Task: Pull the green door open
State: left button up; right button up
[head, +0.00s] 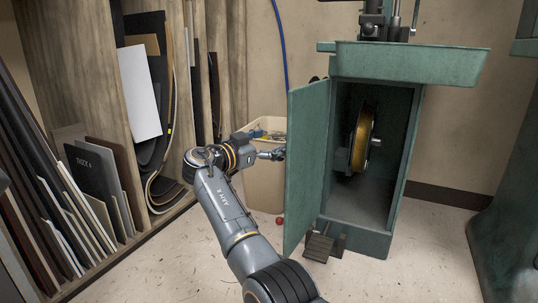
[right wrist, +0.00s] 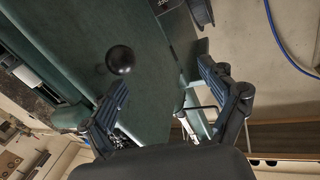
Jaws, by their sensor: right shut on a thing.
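The green door (head: 306,160) stands swung wide open on the green machine cabinet (head: 402,170), showing the dark inside. My right gripper (head: 277,154) is at the door's left edge, partly hidden by the panel. In the right wrist view, the fingers of my right gripper (right wrist: 163,76) lie on either side of the green door (right wrist: 75,45) and are shut on it. A round black knob (right wrist: 120,60) shows on the door near the left finger. My left gripper is not in view.
A wheel with a yellowish rim (head: 361,138) sits inside the cabinet. A pedal (head: 320,244) is on the floor below. A beige bin (head: 265,190) stands behind my right gripper. Wooden racks of sheets (head: 215,60) line the left side. A red ball (head: 279,221) lies on the floor.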

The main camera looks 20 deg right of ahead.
jog(key=r, duration=0.6)
jog(key=shift+s+d+r, duration=0.1)
jog(key=shift+s, duration=0.1)
jog(key=c, duration=0.5)
jog(key=shift+a+r, duration=0.2)
jog(key=shift+r, duration=0.25)
